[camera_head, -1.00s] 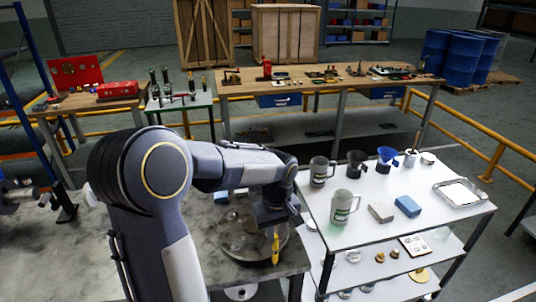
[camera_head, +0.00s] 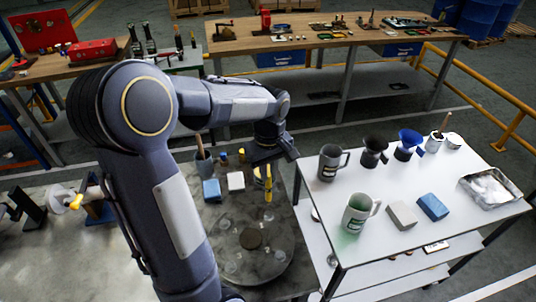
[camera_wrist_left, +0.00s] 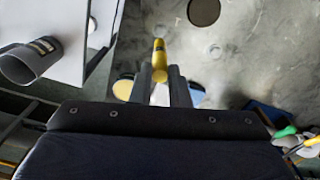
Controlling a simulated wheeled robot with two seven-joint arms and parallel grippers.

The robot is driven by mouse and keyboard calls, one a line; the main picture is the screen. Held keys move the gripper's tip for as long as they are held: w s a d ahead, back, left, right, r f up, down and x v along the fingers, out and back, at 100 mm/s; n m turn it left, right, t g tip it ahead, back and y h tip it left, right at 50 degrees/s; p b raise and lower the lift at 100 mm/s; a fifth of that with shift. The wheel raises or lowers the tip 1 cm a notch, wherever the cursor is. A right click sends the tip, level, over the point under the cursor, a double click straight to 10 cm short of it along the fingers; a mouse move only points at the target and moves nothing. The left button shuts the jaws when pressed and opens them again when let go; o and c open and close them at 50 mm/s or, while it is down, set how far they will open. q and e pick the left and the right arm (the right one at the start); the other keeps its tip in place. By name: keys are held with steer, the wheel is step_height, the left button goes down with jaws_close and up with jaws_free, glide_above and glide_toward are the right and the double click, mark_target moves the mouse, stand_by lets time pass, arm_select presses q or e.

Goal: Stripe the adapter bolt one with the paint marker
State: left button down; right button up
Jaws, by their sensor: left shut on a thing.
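My left gripper (camera_head: 266,168) is shut on a yellow paint marker (camera_head: 268,186), which hangs roughly upright below it. In the left wrist view the yellow marker (camera_wrist_left: 159,55) sits between the two grey fingers (camera_wrist_left: 161,84). A round grey flange-like plate (camera_head: 222,262) with a dark round centre (camera_head: 251,238) and several small bolt-like spots around it lies on the grey worktop. The marker is over the plate's far side, apparently above it. Which spot is adapter bolt one I cannot tell. My right gripper is not in view.
A blue block (camera_head: 211,191), a white block (camera_head: 236,182) and a brush pot (camera_head: 203,160) stand behind the plate. A white shelf table to the right holds mugs (camera_head: 358,213), blocks (camera_head: 433,207) and a metal tray (camera_head: 464,187). A yellow-tipped fixture (camera_head: 75,202) is at left.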

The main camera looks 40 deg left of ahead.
mark_target(269, 182)
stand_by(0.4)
arm_select(q)
steer(key=shift+f+b, duration=1.75)
steer(key=shift+f, duration=0.55)
steer(key=shift+w+a, duration=0.1)
steer(key=shift+w, duration=0.05)
steer(key=shift+f, duration=0.2)
steer(key=shift+s, duration=0.2)
steer(key=shift+w, duration=0.2)
stand_by(0.5)
steer(key=shift+r, duration=0.35)
stand_by(0.4)
